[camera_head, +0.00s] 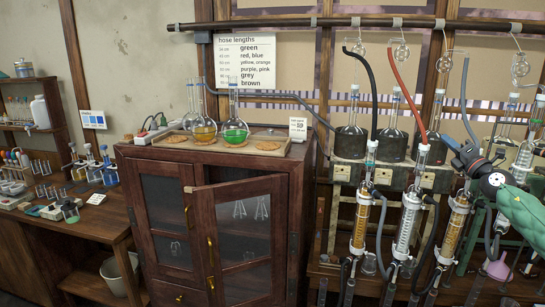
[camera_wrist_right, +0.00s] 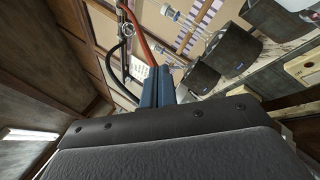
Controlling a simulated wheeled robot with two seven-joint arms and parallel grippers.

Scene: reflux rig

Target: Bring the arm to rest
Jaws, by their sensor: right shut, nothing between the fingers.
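My right arm, with a green sleeve (camera_head: 523,213), comes in from the right edge in the head view. Its gripper (camera_head: 451,142) points to the upper left, in front of the reflux rig. In the right wrist view, the blue fingers of the gripper (camera_wrist_right: 157,78) are together with nothing between them. A red hose (camera_head: 405,92) runs down just left of the fingertips in the head view, and a grey hose (camera_head: 464,98) hangs close by. I cannot tell whether the gripper touches either. My left gripper is out of view.
Glass condensers (camera_head: 407,222) stand in a row below and left of my right gripper. Dark heating mantles (camera_head: 350,142) with flasks sit behind them. A wooden cabinet (camera_head: 172,215) has one door ajar. A side bench (camera_head: 85,222) holds small glassware at the left.

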